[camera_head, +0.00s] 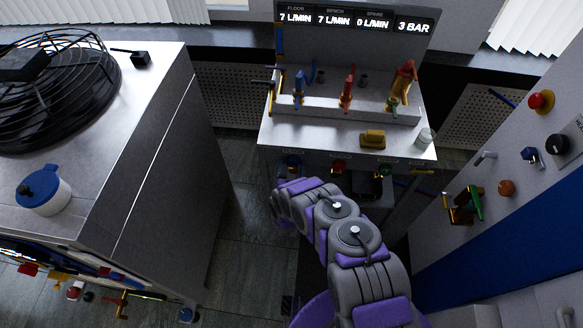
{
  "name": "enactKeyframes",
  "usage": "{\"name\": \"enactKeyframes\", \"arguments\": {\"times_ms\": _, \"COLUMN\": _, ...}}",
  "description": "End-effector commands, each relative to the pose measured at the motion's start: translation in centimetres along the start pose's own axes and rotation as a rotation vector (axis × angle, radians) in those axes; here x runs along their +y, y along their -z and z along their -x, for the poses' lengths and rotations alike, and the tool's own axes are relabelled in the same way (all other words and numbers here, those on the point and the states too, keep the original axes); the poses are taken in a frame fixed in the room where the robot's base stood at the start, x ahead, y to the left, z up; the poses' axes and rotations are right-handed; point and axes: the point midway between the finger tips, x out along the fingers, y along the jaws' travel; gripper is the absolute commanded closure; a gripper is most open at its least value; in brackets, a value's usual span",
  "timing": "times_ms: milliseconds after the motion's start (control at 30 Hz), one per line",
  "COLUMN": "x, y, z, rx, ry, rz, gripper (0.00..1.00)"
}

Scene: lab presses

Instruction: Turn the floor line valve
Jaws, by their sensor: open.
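A display panel (354,20) over the steel bench reads FLOOR 7 L/MIN, BENCH 7 L/MIN, SPARE 0 L/MIN and 3 BAR. Below it stand a blue valve handle (299,87), a red handle (346,91) and an orange handle (404,78). Under the bench's front edge are a blue fitting (292,164), a red one (338,166) and a green one (386,172). No readable label ties a valve to the floor line. My grey and purple arm reaches towards the blue fitting, its wrist just below it. My gripper's jaws are hidden.
A yellow block (373,139) and a white jar (424,137) sit on the bench (300,137). A steel cabinet (165,150) with a fan grille (60,85) stands left. A panel with a red button (541,101) stands right. Floor (240,245) shows between the cabinet and my arm.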

Motion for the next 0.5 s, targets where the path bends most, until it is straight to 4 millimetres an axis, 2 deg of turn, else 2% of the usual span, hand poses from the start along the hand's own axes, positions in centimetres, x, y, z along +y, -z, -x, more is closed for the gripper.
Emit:
{"name": "enactKeyframes", "arguments": {"times_ms": 167, "x": 0.11, "y": 0.07, "z": 0.0, "rx": 0.0, "ry": 0.0, "rz": -0.002, "gripper": 0.2}}
{"name": "enactKeyframes", "arguments": {"times_ms": 500, "x": 0.14, "y": 0.07, "z": 0.0, "rx": 0.0, "ry": -0.001, "rz": -0.002, "gripper": 0.53}}
